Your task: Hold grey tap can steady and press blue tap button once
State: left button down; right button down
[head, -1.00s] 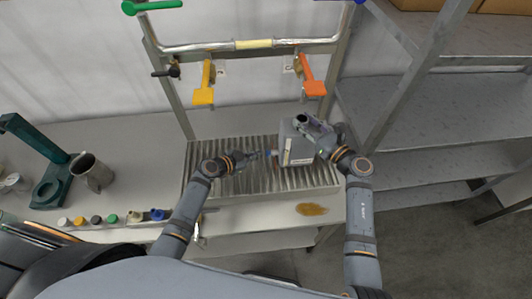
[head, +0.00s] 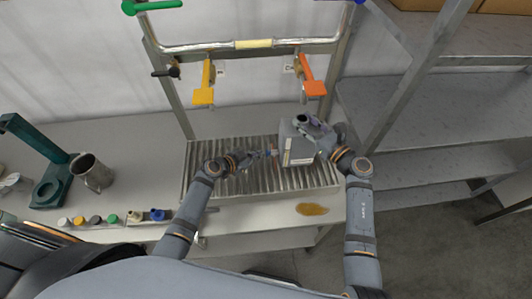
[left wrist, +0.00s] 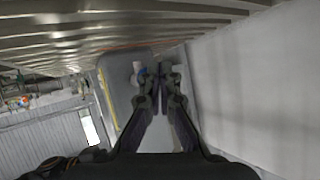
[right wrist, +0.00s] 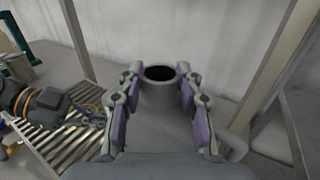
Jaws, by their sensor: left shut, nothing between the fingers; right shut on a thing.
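The grey tap can (head: 299,153), with a white label, stands upright on the ribbed metal grate. Its blue tap button (head: 271,153) is small on the can's left side. My right gripper (right wrist: 160,88) is shut around the can's neck, whose dark round opening shows in the right wrist view. My left gripper (head: 262,155) is shut and empty, its tips close to the tap; I cannot tell whether they touch. In the left wrist view a blue and white tap part (left wrist: 137,70) shows just left of the fingertips, in front of the can (left wrist: 118,88).
The ribbed grate (head: 230,183) lies on the bench. A yellow lever (head: 204,95) and an orange lever (head: 314,88) hang behind. A brown puddle (head: 312,209) lies at the bench front. Several coloured caps, a metal jug (head: 92,173) and a green stand (head: 52,188) are left.

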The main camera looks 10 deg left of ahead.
pick_arm(q)
jog(key=shift+w+d+r, duration=0.1)
jog(key=shift+w+d, duration=0.15)
jog(key=shift+d, duration=0.4)
dwell(0.9)
jog(key=shift+a, duration=0.15)
jog(key=shift+s+a, duration=0.35)
jog(key=shift+a, duration=0.55)
jog(key=shift+s+a, duration=0.25)
jog(key=shift+a, duration=0.55)
jog(key=shift+s+a, duration=0.3)
jog(key=shift+a, duration=0.55)
jog(key=shift+s+a, duration=0.25)
jog(key=shift+a, duration=0.55)
pick_arm(e)
jog(key=c, duration=0.8)
grip_release()
